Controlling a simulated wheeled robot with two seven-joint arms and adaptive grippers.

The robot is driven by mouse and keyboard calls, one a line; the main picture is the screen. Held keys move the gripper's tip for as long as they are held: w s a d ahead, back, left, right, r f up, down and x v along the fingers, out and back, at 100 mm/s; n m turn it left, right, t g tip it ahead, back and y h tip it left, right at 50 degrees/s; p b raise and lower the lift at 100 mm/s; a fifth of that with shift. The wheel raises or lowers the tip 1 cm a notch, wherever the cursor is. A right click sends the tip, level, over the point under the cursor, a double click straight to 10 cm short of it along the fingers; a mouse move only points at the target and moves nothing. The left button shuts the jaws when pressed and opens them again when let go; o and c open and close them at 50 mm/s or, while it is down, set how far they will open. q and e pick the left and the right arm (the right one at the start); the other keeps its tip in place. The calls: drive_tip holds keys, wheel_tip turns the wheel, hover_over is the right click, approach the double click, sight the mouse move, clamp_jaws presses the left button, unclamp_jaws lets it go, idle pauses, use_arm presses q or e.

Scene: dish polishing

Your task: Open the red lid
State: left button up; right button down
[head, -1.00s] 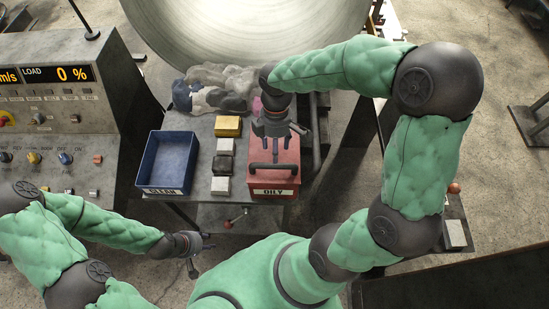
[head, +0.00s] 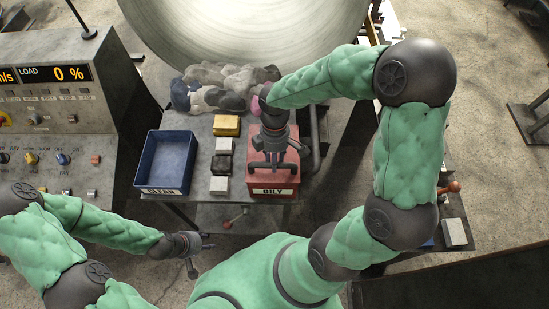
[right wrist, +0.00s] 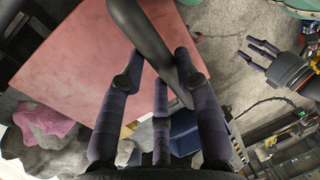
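The red box labelled OILY (head: 272,184) stands on the bench with its red lid (head: 256,162) down. The lid carries a dark bar handle (head: 272,168). My right gripper (head: 275,150) is over the lid at the handle, fingers pointing down, and hides part of both. In the right wrist view the handle (right wrist: 145,35) runs between the spread fingers of my right gripper (right wrist: 158,70) above the red lid (right wrist: 75,65); contact is unclear. My left gripper (head: 194,261) is empty, low in front of the bench; its fingers are spread in the right wrist view (right wrist: 256,52).
A blue bin labelled CLEAN (head: 165,191) stands left of the red box. A yellow block (head: 227,125) and several grey or white blocks lie between them. Crumpled cloths (head: 215,88) lie behind, before a large metal dish (head: 250,30). A control panel (head: 60,130) stands left.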

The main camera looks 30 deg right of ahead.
drive_tip(key=shift+w+r+p, duration=0.15)
drive_tip(key=shift+r+p, duration=0.3)
drive_tip(key=shift+p, duration=0.1)
drive_tip(key=w+d+r+g+y+p, duration=0.3)
drive_tip(key=w+d+r+g+p, duration=0.2)
drive_tip(key=w+r+p, duration=0.3)
drive_tip(key=shift+r+p, duration=0.5)
drive_tip(key=shift+r, duration=0.3)
drive_tip(key=shift+d, duration=0.1)
